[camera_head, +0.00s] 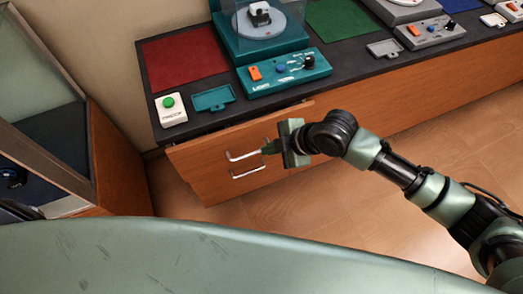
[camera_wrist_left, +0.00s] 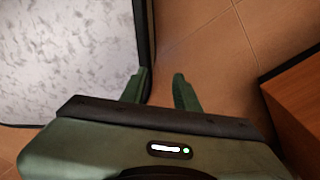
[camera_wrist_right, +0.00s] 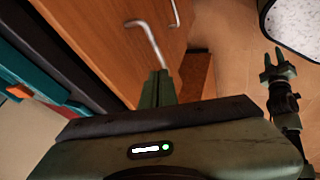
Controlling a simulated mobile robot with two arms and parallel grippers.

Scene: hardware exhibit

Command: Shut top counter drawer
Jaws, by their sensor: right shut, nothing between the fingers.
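The top counter drawer (camera_head: 205,152) is a wood front with a metal bar handle (camera_head: 245,156). Its front stands out from under the dark counter top, so it is partly open. My right gripper (camera_head: 267,148) is shut and empty, with its fingertips at the right end of this handle. In the right wrist view, its closed fingers (camera_wrist_right: 158,86) point at the wood front, beside a bar handle (camera_wrist_right: 150,38). I cannot tell whether they touch. My left gripper (camera_wrist_left: 159,80) is open and empty over the floor. It also shows in the right wrist view (camera_wrist_right: 275,66).
A second handle (camera_head: 249,171) sits just below the first. A wood-sided display case (camera_head: 115,165) stands at left. Floor (camera_head: 440,130) is clear at right.

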